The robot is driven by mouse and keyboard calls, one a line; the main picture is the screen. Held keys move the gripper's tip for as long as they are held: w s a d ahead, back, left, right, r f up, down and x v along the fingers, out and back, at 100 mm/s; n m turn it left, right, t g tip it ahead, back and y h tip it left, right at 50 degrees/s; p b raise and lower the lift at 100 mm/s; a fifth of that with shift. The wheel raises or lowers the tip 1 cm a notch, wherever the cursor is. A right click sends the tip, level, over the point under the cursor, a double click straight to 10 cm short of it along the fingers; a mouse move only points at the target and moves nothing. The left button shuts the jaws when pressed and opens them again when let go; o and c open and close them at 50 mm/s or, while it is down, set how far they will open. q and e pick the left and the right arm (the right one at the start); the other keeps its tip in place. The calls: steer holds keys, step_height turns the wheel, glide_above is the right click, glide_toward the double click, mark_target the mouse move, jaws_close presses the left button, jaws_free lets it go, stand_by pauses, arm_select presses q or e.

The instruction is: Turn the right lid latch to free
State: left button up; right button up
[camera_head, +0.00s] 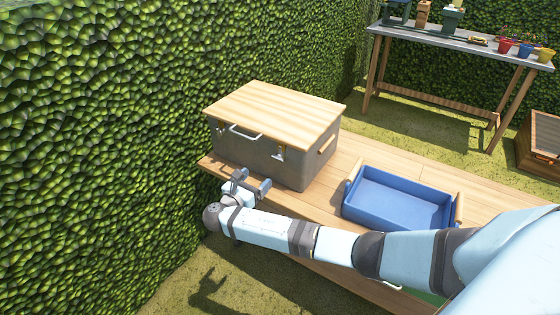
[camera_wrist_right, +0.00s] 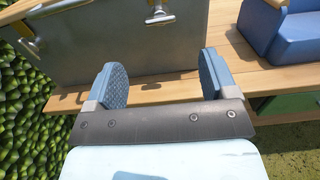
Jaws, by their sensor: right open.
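A grey box (camera_head: 250,152) with a wooden lid (camera_head: 276,111) stands on a wooden bench. The right lid latch (camera_head: 279,153) is a small pale piece with a brass part above it, high on the box's front face; it also shows at the top of the right wrist view (camera_wrist_right: 159,14). The left latch (camera_wrist_right: 31,46) shows at the upper left of that view. My right gripper (camera_head: 252,182) is open and empty, in front of the box and below the right latch, apart from it. In the wrist view, its two blue-padded fingers (camera_wrist_right: 162,75) point toward the front face. My left gripper is out of view.
A blue tray (camera_head: 395,204) with wooden handles sits on the bench (camera_head: 319,199) right of the box. A hedge (camera_head: 100,150) rises close on the left. A table (camera_head: 460,48) with pots stands at the back right.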

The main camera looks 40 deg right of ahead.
mark_target(277, 158)
steer(key=b+x, duration=0.2)
steer(key=x, duration=1)
steer(key=shift+w+d, duration=0.25)
steer(key=shift+d, duration=0.05)
steer(key=shift+c, duration=0.3)
steer(key=c, duration=0.9)
